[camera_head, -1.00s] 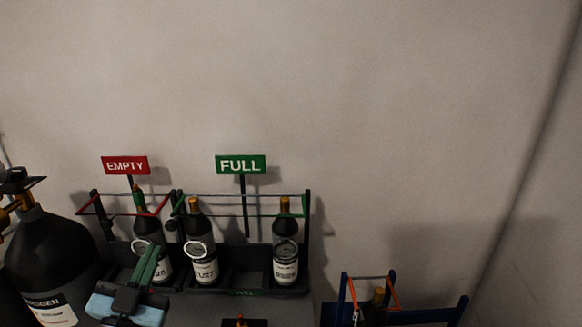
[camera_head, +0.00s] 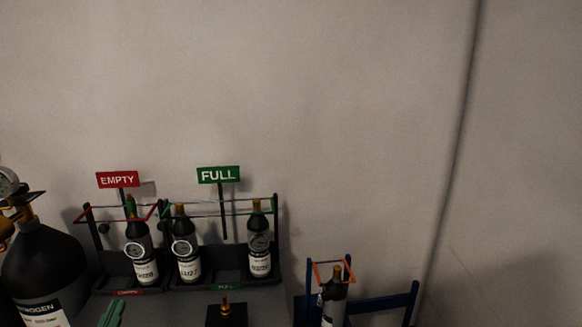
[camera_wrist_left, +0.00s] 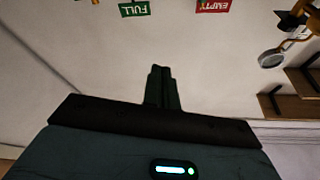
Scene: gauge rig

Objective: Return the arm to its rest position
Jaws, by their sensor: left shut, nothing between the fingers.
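My left gripper (camera_head: 111,314) shows at the bottom left of the head view, only its green fingers in the frame. In the left wrist view its fingers (camera_wrist_left: 162,88) are together with nothing between them. In the head view it is in front of the rack and apart from the bottles. My right gripper is in neither view.
A rack holds a bottle (camera_head: 141,255) under the red EMPTY sign (camera_head: 118,180) and two bottles under the green FULL sign (camera_head: 218,175). A large black nitrogen cylinder (camera_head: 45,262) stands left. A blue-framed cart (camera_head: 385,302) holds a bottle (camera_head: 334,298) at lower right.

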